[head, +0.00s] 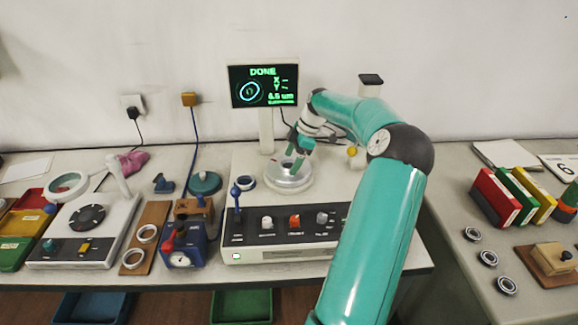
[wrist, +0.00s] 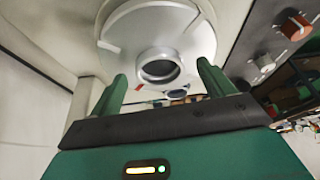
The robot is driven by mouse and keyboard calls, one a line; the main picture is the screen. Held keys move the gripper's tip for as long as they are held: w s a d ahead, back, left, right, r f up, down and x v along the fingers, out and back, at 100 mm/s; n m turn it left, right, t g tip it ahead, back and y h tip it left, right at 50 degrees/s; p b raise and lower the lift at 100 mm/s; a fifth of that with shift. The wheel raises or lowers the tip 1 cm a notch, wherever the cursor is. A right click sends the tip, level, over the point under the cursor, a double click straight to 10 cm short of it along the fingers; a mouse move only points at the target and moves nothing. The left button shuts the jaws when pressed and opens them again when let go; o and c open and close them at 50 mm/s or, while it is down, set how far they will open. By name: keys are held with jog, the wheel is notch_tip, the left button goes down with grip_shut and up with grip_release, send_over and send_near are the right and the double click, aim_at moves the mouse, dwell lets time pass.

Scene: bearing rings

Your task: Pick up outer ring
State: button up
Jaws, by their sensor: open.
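A pale metal ring (wrist: 159,67), which looks like the outer ring, sits on the round silver turntable (wrist: 115,45) of the measuring machine. In the head view the turntable (head: 290,185) is near the machine's middle, and the ring is mostly hidden by my gripper. My gripper (head: 292,163) is over the turntable. In the wrist view my gripper (wrist: 161,74) has its two green fingers apart, one on each side of the ring in the picture, with nothing held. I cannot tell whether the fingertips reach down to the ring's height.
The machine's screen (head: 263,86) reads DONE and stands behind the turntable. A blue-knobbed lever (head: 236,195) is at its left. Two rings lie on a brown board (head: 153,215) further left. Several dark-centred rings (head: 489,257) lie on the right table near coloured binders (head: 495,198).

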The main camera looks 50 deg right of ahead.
jog(key=shift+w+f, duration=0.1)
jog(key=shift+f, duration=0.1)
jog(key=c, duration=1.1)
jog(key=shift+a, duration=0.1)
jog(key=shift+r, duration=0.1)
jog(key=shift+r, duration=0.5)
notch_tip(320, 180, up, 2)
jog(key=shift+r, duration=0.2)
jog(key=s+a+r, duration=0.5)
jog(key=r, duration=0.2)
jog(key=s+a+r, duration=0.4)
jog(key=a+r, duration=0.1)
jog(key=r, duration=0.2)
jog(key=shift+s+r, duration=0.25)
jog(key=shift+s, duration=0.1)
